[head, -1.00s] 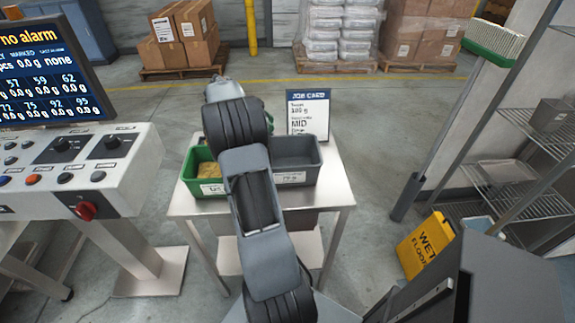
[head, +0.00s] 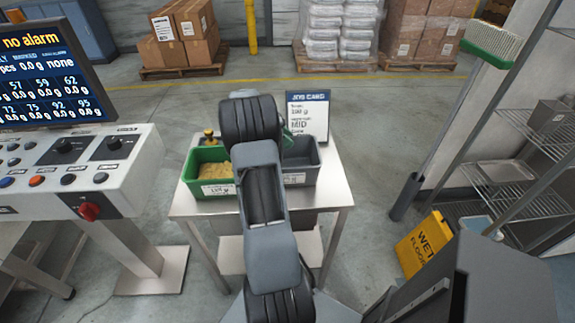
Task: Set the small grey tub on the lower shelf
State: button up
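A grey tub (head: 308,172) with a white label stands on the steel table (head: 335,190), right of a green tub (head: 190,178) holding yellowish material. My arm crosses in front and hides the grey tub's left part. The table has a lower shelf (head: 230,255), partly hidden by my arm. A dark shape sits under the tabletop; I cannot tell what it is. My gripper is hidden behind my arm, so I cannot see its fingers or whether it touches the tub.
A job card (head: 308,110) stands behind the tubs. A brass-coloured object (head: 208,136) shows behind the green tub. The control console (head: 75,165) is at left. At right are a wire rack (head: 510,180), a broom (head: 490,40) and a yellow wet-floor sign (head: 425,243).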

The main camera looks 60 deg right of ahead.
jog(key=shift+c, duration=0.5)
grip_shut()
